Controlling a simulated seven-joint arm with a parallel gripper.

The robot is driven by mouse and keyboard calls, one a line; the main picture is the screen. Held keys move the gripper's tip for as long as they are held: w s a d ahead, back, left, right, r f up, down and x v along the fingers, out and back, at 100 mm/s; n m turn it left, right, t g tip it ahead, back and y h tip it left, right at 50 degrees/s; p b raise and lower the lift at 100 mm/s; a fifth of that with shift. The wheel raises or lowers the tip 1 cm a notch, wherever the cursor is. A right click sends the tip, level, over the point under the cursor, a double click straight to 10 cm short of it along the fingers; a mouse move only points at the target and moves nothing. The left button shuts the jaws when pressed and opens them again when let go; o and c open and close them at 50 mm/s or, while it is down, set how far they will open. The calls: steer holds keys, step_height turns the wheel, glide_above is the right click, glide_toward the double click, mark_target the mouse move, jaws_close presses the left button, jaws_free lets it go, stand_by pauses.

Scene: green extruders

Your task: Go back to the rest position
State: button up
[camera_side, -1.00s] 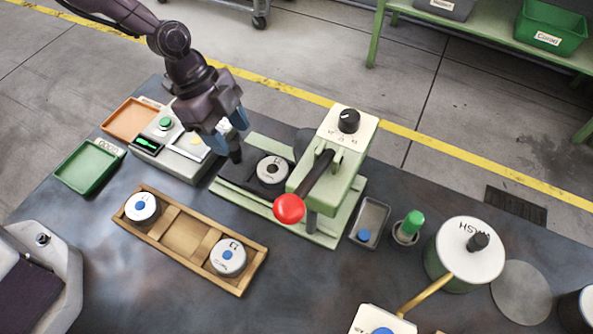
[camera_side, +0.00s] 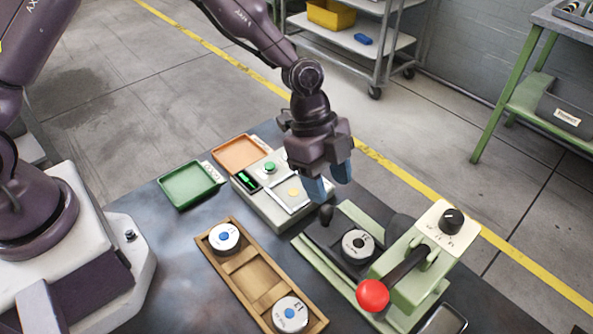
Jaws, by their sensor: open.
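My gripper (camera_side: 328,189) hangs from the arm above the workbench, over the right end of the scale unit and left of the green extruder. The green extruder (camera_side: 433,238) has a red-knobbed lever (camera_side: 372,295) and a dial on top. A short dark handle (camera_side: 326,214) stands at the plate's left end, just below my fingers. I cannot tell how far above it the fingers are.
A wooden tray (camera_side: 243,268) holds two white discs with blue centres (camera_side: 224,237) and (camera_side: 290,314). Behind it are a green tray (camera_side: 191,187), an orange tray (camera_side: 239,154) and the scale unit (camera_side: 268,203). A shelf cart (camera_side: 350,40) stands beyond the bench.

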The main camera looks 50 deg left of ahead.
steer(key=s+a+r+n+t+y, duration=0.2)
steer(key=s+a+r+n, duration=0.6)
steer(key=r, duration=0.4)
steer(key=s+a+r+n+t+y, duration=0.2)
steer(key=s+a+r+n+t, duration=0.1)
steer(key=s+a+r+n, duration=0.6)
step_height(320, 180, up, 3)
steer(key=shift+s+a+f+t+y, duration=0.15)
steer(key=shift+s+a+t+y, duration=0.15)
steer(key=shift+s+a, duration=0.75)
steer(key=shift+s+d, duration=0.1)
